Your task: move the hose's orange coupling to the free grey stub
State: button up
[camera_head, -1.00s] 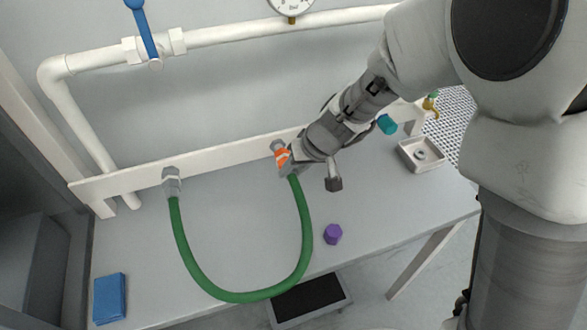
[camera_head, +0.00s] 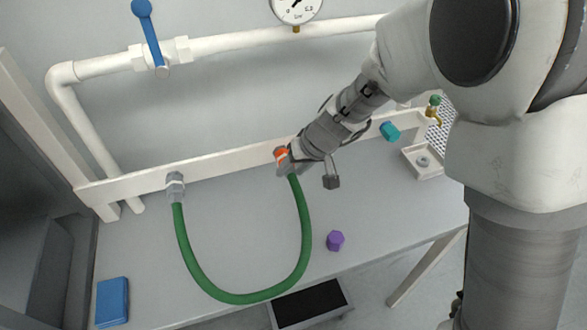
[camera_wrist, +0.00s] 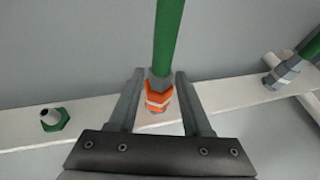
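The orange coupling (camera_head: 281,154) is at the right end of the green hose (camera_head: 305,240), at the white rail (camera_head: 230,166). My gripper (camera_wrist: 160,80) is open, with one finger on each side of the coupling (camera_wrist: 159,97) and a gap visible on both sides. The hose's other end has a grey fitting (camera_head: 176,187) on the rail; it also shows in the wrist view (camera_wrist: 283,73). A free stub with a grey tip and green hex base (camera_wrist: 55,118) stands on the rail left of the coupling in the wrist view. My arm seems to hide it in the head view.
A teal cap (camera_head: 390,131) and a green-handled brass tap (camera_head: 433,108) are farther right. A small tray with a ring (camera_head: 422,162), a purple hex piece (camera_head: 335,240) and a blue block (camera_head: 113,301) lie on the bench. A pipe with a blue-handled valve (camera_head: 150,40) runs above.

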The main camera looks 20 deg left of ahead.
jog(key=shift+o, duration=1.1)
jog(key=p+v, duration=0.2)
jog(key=v, duration=1.5)
jog(key=s+d+r+m+t+h, duration=0.1)
jog(key=s+d, duration=0.3)
jog(key=d, duration=0.4)
jog(key=s+d+r+m+t+h, duration=0.1)
jog(key=s+d+r+m+h, duration=0.1)
jog(key=d, duration=0.7)
jog(key=s+d+r+m+t+h, duration=0.2)
jog(key=s+d+r+m, duration=0.1)
jog(key=s+d, duration=0.4)
jog(key=shift+d+m, duration=0.7)
jog(key=shift+d, duration=0.05)
